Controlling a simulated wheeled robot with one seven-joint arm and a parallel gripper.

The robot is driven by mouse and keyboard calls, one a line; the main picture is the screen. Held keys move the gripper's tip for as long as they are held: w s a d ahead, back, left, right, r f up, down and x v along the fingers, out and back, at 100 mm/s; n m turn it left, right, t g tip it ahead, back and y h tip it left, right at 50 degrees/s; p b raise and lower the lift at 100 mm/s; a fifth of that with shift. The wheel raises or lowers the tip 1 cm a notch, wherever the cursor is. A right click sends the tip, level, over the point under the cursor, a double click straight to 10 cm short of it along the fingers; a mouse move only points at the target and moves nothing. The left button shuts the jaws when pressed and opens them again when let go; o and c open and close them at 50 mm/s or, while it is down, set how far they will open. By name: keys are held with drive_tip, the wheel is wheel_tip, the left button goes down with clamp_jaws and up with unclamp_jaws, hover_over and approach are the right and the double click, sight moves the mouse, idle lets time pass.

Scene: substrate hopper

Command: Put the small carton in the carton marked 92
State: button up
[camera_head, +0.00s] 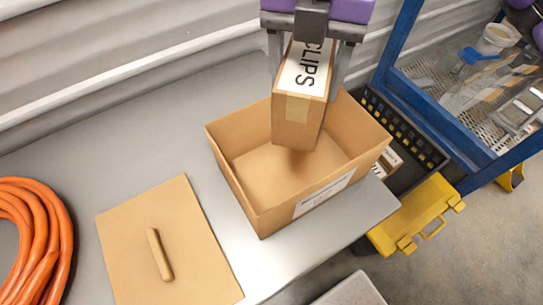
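The small carton (296,108) is brown with a white label on top reading "CLIPS". My gripper (309,62) is shut on it, one finger on each side, and holds it above the far part of an open brown carton (237,196). The carton's lower end overlaps the opening in the picture; how deep it reaches is hard to tell. The open carton looks empty and stands on a grey table. It has a white label (323,193) on its near side, whose text is too small to read, so I cannot confirm the 92.
A flat brown lid with a handle (180,245) lies on the table (120,160) left of the open carton. An orange coiled hose (38,235) lies at far left. A black crate (405,125), a yellow case (415,215) and a blue frame (425,100) stand at right.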

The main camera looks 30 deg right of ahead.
wheel_tip(320, 180, down, 19)
drive_tip(key=shift+f, duration=0.1)
idle(0.4)
drive_tip(key=shift+f, duration=0.2)
drive_tip(key=o, duration=1.6)
drive_tip(key=shift+r, duration=0.15)
wheel_tip(320, 180, up, 12)
drive_tip(key=shift+r, duration=0.1)
